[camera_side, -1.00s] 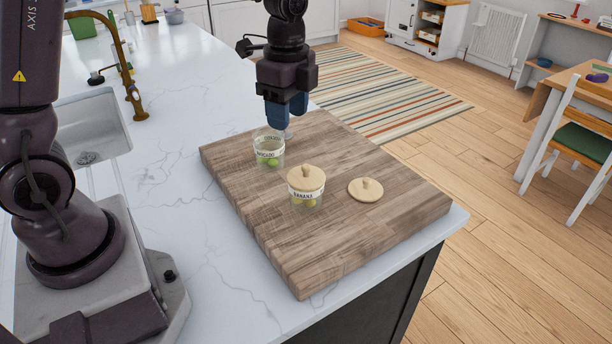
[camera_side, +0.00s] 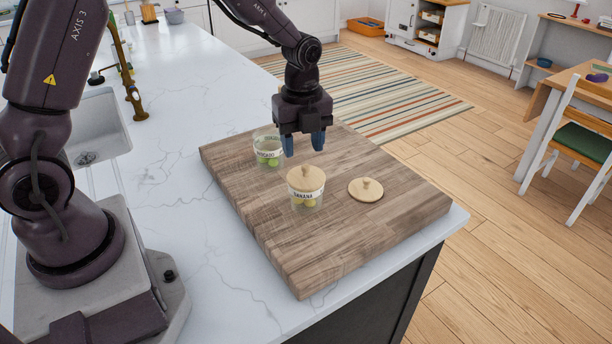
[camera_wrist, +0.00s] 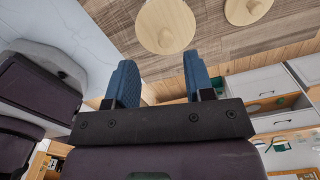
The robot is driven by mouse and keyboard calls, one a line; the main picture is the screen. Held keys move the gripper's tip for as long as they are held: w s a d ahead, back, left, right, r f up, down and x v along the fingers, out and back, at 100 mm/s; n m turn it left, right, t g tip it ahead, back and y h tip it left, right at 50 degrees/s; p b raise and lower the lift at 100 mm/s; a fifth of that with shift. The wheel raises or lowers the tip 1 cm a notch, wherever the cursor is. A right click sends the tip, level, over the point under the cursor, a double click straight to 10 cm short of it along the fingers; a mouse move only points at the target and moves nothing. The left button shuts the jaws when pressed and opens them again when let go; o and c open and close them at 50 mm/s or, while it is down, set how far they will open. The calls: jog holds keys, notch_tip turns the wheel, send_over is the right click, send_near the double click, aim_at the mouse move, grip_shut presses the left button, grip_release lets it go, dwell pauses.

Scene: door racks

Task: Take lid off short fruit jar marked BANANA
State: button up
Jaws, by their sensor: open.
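The short glass jar marked BANANA (camera_side: 306,197) stands upright on the wooden board, with yellow-green contents. Its round wooden lid (camera_side: 305,179) with a knob sits on top; this lid also shows in the wrist view (camera_wrist: 165,26), ahead of the fingertips. My gripper (camera_side: 303,146) is open and empty, above and behind the banana jar. Its two blue fingers show apart in the wrist view (camera_wrist: 158,75). They do not touch the lid.
The AVOCADO jar (camera_side: 268,151) stands open to the left, close to my gripper. A loose wooden lid (camera_side: 366,190) lies on the board (camera_side: 330,245) right of the banana jar. The board's front area is clear. A sink (camera_side: 98,130) is at left.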

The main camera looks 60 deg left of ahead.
aim_at(306, 166)
jog(key=f, duration=0.5)
jog(key=shift+w+d, duration=0.15)
jog(key=shift+w, duration=0.2)
jog(key=shift+c, duration=0.4)
grip_shut()
